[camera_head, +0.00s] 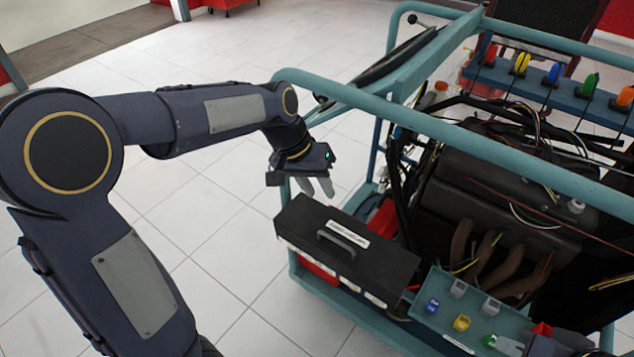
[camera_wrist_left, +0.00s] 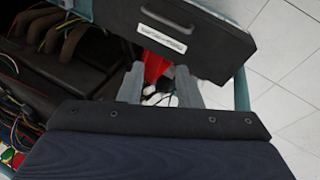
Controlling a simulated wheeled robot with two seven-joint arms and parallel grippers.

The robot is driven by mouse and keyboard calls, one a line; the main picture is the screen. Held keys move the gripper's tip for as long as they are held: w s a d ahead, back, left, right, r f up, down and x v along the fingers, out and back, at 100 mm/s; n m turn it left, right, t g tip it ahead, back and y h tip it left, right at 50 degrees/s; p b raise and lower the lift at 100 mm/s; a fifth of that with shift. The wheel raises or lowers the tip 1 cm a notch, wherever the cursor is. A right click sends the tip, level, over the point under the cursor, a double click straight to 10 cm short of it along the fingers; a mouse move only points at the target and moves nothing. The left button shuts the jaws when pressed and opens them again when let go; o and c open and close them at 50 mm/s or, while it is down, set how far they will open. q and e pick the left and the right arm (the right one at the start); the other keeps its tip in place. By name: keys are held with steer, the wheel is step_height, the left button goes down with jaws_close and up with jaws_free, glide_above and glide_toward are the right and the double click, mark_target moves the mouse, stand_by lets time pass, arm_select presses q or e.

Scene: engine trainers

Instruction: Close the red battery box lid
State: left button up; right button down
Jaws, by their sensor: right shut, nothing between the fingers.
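The battery box has a black lid (camera_head: 345,246) with a handle and white labels; red box body (camera_head: 318,268) shows below its left edge and more red behind it. I cannot tell whether the lid is fully seated. In the left wrist view the lid (camera_wrist_left: 185,42) is at the top, with red (camera_wrist_left: 154,66) below its edge. My left gripper (camera_head: 318,188) is above and behind the lid's far edge, apart from it; its two fingers stand apart and empty in the wrist view (camera_wrist_left: 160,82). My right gripper (camera_head: 508,346) is shut and empty at the bottom right.
A teal frame rail (camera_head: 400,115) runs behind the box and around the engine (camera_head: 500,195). A teal tray (camera_head: 415,311) with coloured blocks stands right of the box, beside my right gripper. Cables (camera_head: 405,150) hang near the box's back right. Open tiled floor lies to the left.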

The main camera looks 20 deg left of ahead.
stand_by(0.4)
arm_select(q)
steer(key=s+a+n+t, duration=0.1)
steer(key=s+a+t, duration=0.15)
steer(key=s, duration=0.85)
steer(key=s+a+n+t, duration=0.1)
steer(key=s+a+t, duration=0.15)
steer(key=s, duration=0.85)
step_height(320, 180, up, 16)
steer(key=p, duration=1.5)
steer(key=shift+w+r+g+p, duration=0.15)
steer(key=shift+g+p, duration=0.2)
steer(key=shift+g, duration=0.05)
